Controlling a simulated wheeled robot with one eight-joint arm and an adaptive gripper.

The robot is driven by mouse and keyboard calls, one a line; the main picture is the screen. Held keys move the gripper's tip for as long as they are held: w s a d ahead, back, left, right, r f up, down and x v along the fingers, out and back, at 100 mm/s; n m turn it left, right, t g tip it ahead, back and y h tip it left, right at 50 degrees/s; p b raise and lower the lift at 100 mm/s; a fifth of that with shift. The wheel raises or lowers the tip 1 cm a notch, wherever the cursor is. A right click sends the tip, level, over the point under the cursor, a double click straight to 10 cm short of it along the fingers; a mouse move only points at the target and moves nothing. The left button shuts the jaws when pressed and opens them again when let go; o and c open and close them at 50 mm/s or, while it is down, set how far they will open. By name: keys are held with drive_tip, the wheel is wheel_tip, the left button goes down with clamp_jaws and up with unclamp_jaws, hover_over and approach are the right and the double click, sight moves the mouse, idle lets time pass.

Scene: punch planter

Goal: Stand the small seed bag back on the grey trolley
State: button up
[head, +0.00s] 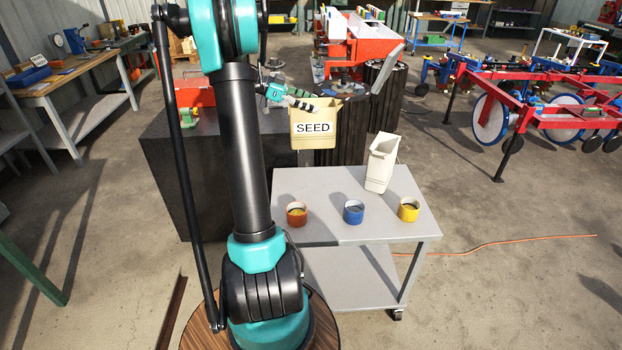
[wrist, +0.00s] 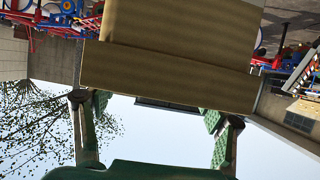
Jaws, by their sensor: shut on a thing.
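The small seed bag (head: 313,138), tan with a white SEED label, hangs upright in the air in the head view, just behind the far left edge of the grey trolley (head: 325,187). My gripper (head: 298,103) is shut on its upper part, reaching in from the left. In the wrist view the bag (wrist: 170,70) fills the upper middle as a plain brown surface, with my gripper's green finger pads (wrist: 155,122) on either side of its lower edge. The bag appears clear of the trolley top.
A cream open container (head: 381,165) stands at the trolley's back right. Orange (head: 296,214), blue (head: 353,212) and yellow (head: 408,209) cups stand along its front. The trolley's back left top is bare. A dark block (head: 182,165) and dark ribbed column (head: 340,143) stand behind.

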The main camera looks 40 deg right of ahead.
wheel_tip(320, 180, down, 20)
drive_tip(key=shift+r, duration=0.25)
idle(0.6)
drive_tip(key=o, duration=1.9)
drive_tip(key=shift+c, duration=0.2)
drive_tip(key=s+r+v, duration=0.1)
drive_tip(key=v, duration=1.7)
drive_tip(key=s+a+f+n+t+y, duration=0.2)
drive_tip(key=s+a+n, duration=0.5)
drive_tip(key=a, duration=0.5)
drive_tip(key=s+a+f+n+t+y, duration=0.2)
drive_tip(key=s+a+n+t+y, duration=0.3)
drive_tip(key=a+n, duration=0.5)
drive_tip(key=s+a+f+n+t+y, duration=0.2)
drive_tip(key=s+a+n+t, duration=0.4)
drive_tip(key=a, duration=0.8)
drive_tip(key=s+n+y, duration=0.1)
drive_tip(key=s+n, duration=0.2)
drive_tip(key=shift+f, duration=0.35)
